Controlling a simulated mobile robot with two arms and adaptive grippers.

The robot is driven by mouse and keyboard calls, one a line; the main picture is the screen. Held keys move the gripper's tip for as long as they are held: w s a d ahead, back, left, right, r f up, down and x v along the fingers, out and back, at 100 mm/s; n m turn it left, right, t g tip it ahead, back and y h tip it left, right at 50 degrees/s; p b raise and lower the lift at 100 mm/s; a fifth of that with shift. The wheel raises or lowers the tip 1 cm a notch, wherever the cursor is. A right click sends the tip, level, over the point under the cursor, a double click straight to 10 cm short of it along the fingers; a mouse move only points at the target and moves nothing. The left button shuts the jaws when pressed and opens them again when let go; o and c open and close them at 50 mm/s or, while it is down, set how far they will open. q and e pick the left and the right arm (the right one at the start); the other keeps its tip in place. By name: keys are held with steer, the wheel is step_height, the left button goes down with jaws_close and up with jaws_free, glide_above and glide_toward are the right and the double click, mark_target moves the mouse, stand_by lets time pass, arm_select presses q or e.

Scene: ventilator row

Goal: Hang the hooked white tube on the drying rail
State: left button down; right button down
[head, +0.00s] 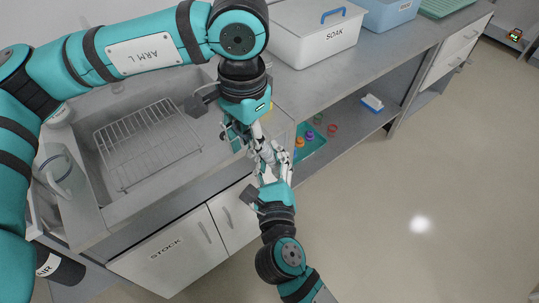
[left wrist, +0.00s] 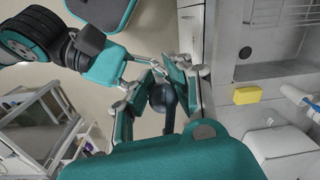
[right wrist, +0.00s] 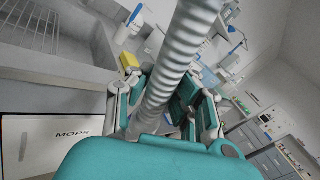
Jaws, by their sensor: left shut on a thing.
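A ribbed pale grey-white tube (right wrist: 172,70) runs steeply through the right wrist view, between the fingers of my right gripper (right wrist: 165,112). These fingers stand apart on either side of it. In the head view, my right gripper (head: 270,160) is just below my left gripper (head: 243,135), in front of the counter edge. The grippers hide most of the tube there. In the left wrist view, my left gripper (left wrist: 160,100) is closed around a dark blue round piece (left wrist: 162,95), which looks like the tube's end. I cannot make out a hook or the drying rail.
A sink with a wire rack (head: 150,140) is at the left. A white SOAK box (head: 315,35) and a blue bin (head: 388,12) stand on the counter. A teal tray (head: 312,148) sits on the shelf below. A yellow sponge (left wrist: 247,95) lies nearby.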

arm_select(q)
steer(key=shift+w+d+r, duration=0.1)
steer(key=shift+d+r, duration=0.05)
steer(key=shift+d, duration=0.15)
arm_select(e)
steer(key=shift+s+a, duration=0.15)
steer(key=shift+a, duration=0.25)
arm_select(q)
steer(key=c, duration=1.5)
jaws_free()
steer(key=shift+c, duration=0.2)
steer(key=o, duration=0.3)
steer(key=shift+a, duration=0.1)
arm_select(e)
steer(key=shift+d, duration=0.15)
arm_select(q)
steer(key=shift+o, duration=0.2)
